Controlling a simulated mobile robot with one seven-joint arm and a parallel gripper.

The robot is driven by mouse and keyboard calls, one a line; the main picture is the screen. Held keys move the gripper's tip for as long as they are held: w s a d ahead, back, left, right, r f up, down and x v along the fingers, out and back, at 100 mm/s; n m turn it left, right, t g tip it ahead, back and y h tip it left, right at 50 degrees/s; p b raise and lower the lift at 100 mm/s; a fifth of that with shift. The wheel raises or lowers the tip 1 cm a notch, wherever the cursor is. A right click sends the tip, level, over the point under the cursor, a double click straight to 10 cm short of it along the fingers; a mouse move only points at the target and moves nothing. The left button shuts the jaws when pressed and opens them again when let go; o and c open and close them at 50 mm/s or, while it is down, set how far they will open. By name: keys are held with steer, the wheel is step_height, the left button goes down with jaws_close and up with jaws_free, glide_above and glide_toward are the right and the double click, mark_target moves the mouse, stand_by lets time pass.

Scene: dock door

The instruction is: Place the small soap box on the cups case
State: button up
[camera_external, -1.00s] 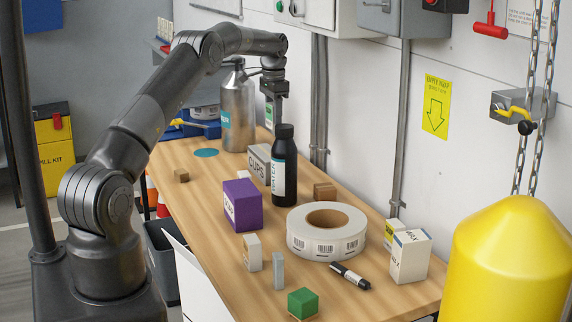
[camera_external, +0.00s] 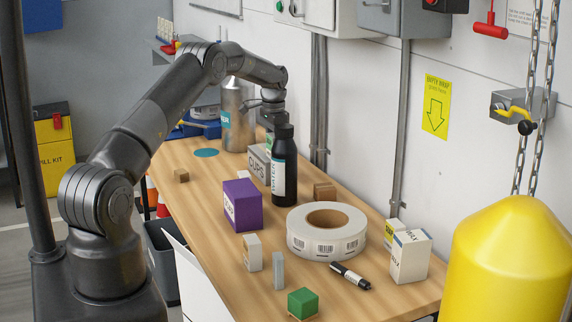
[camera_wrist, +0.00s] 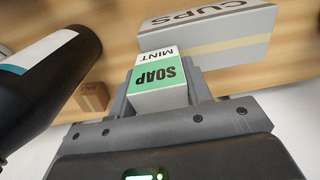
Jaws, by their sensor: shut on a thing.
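The small soap box (camera_wrist: 158,78), white and green with "SOAP MINT" on it, is held between the fingers of my gripper (camera_wrist: 158,96). In the external view my gripper (camera_external: 271,112) is low behind the black bottle, and only a green strip of the soap box (camera_external: 268,141) shows. The grey cups case (camera_external: 257,167) stands on the table just below and left of the bottle's upper part; it also shows in the wrist view (camera_wrist: 225,40), right beside the soap box. I cannot tell whether the two touch.
The black water bottle (camera_external: 285,170) stands close to the cups case and my gripper. A metal bottle (camera_external: 236,115) stands behind. A purple box (camera_external: 242,205), a label roll (camera_external: 326,240) and a small brown box (camera_external: 325,191) are nearer. The wall is to the right.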

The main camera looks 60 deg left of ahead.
steer(key=o, duration=1)
steer(key=shift+f, duration=0.1)
step_height(320, 180, up, 12)
steer(key=shift+r, duration=0.2)
